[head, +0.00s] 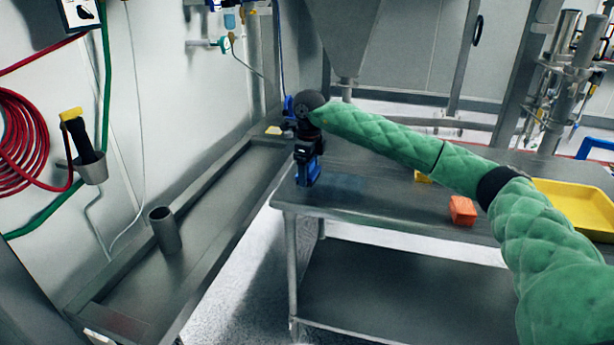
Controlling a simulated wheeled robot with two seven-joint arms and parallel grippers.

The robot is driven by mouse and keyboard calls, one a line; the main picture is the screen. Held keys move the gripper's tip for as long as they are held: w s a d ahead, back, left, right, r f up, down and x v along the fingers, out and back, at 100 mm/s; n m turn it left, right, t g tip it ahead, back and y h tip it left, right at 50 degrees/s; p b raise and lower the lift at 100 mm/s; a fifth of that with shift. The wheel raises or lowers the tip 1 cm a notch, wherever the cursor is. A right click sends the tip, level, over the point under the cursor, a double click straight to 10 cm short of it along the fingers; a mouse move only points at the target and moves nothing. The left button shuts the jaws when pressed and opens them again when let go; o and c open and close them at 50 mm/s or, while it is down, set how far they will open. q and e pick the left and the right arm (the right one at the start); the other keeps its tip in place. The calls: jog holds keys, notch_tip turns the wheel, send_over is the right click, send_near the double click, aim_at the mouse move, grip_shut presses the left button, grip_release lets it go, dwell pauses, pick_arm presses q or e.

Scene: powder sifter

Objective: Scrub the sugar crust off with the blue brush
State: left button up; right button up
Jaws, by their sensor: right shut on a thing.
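My right gripper (308,155) is at the left end of the steel table (370,205), at the end of my green-sleeved arm. It points down and is shut on the blue brush (308,174). The brush is upright, with its lower end at or just above the tabletop; I cannot tell if it touches. A faint bluish patch (347,183) shows on the tabletop just right of the brush. I cannot tell whether it is the sugar crust or a reflection. No crust shows clearly. My left gripper is not in view.
An orange block (462,210) and a yellow tray (572,204) sit to the right. A small yellow thing (422,177) is partly hidden by my arm. A steel hopper (343,38) hangs behind. A long trough (205,215) runs along the left wall.

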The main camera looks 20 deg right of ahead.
jog(key=shift+r+p, duration=0.3)
jog(key=shift+r, duration=1)
